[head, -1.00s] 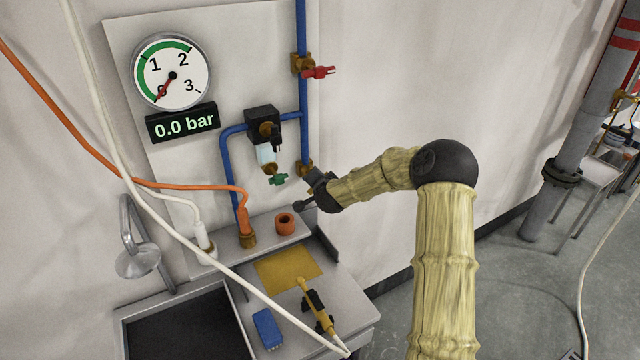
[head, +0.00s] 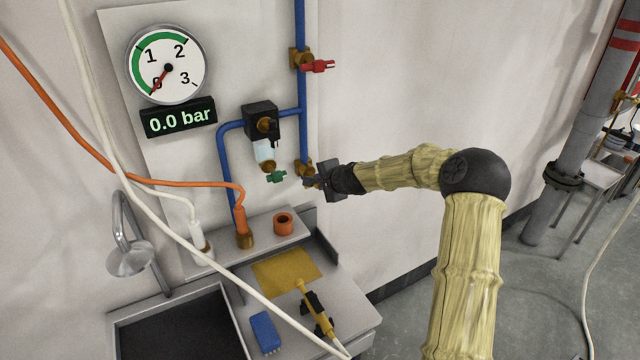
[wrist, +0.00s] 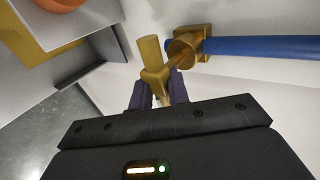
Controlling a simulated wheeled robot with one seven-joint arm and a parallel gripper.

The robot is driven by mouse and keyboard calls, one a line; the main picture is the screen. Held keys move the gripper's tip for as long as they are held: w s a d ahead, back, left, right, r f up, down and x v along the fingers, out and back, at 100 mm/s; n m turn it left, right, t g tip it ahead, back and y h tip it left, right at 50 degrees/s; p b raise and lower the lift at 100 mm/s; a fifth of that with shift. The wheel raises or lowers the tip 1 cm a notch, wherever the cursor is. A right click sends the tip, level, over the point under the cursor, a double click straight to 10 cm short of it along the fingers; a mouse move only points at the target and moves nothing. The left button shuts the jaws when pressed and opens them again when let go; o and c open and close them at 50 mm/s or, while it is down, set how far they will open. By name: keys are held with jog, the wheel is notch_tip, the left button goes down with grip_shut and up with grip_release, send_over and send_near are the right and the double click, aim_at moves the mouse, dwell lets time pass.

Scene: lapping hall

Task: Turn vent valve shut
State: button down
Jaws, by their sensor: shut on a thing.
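A brass valve (head: 303,168) sits at the lower end of the blue wall pipe; I take it for the vent valve, though no label shows. In the wrist view its brass body (wrist: 186,45) joins the blue pipe, with a brass stub (wrist: 150,50) beside it. My gripper (head: 312,182) comes to it from the right. In the wrist view my gripper (wrist: 159,90) has its dark fingers on both sides of the brass piece below the stub, shut on it. The fingers partly hide that piece. The gauge (head: 167,65) needle points at 0, and the display (head: 179,118) reads 0.0 bar.
A red-handled valve (head: 318,66) is higher on the pipe. A green handle (head: 276,176) hangs under the filter unit (head: 262,125), just left of my gripper. Below are an orange ring (head: 283,222), a shelf and a sink (head: 175,330). Hoses cross at left.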

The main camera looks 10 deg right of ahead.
dwell(0.3)
jog(key=c, duration=1.4)
grip_release()
jog(key=b+v, duration=0.5)
jog(key=v, duration=1.2)
jog(key=shift+s+d, duration=0.15)
